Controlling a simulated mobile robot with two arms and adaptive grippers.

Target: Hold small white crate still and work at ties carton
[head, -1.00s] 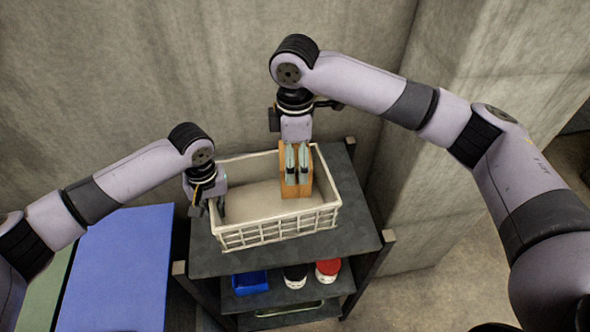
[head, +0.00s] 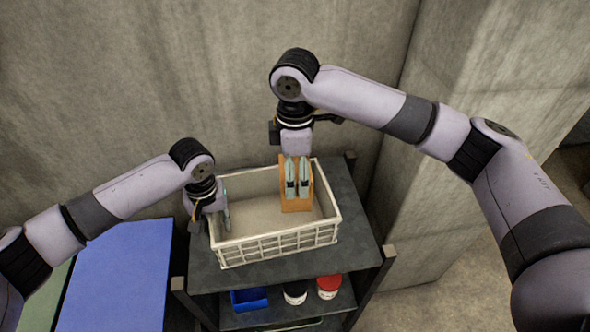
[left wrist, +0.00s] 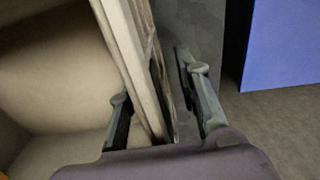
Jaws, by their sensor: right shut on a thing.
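The small white crate (head: 285,241) stands on the top of a dark shelf unit. It shows in the left wrist view as a pale wall (left wrist: 135,70). My left gripper (head: 211,219) is at the crate's left wall, open, with one finger inside and one outside. In the left wrist view its fingers (left wrist: 160,98) straddle the wall, with a gap at the outer finger. The orange-brown ties carton (head: 297,206) is upright at the crate's back right. My right gripper (head: 297,186) is shut on it from above. I cannot tell whether the carton touches the crate floor.
The dark shelf top (head: 355,215) has free room right of the crate. A lower shelf holds a blue bin (head: 249,299), a black-and-white item (head: 295,293) and a red-and-white item (head: 329,287). A blue surface (head: 115,275) lies left. Concrete walls close in behind and at right.

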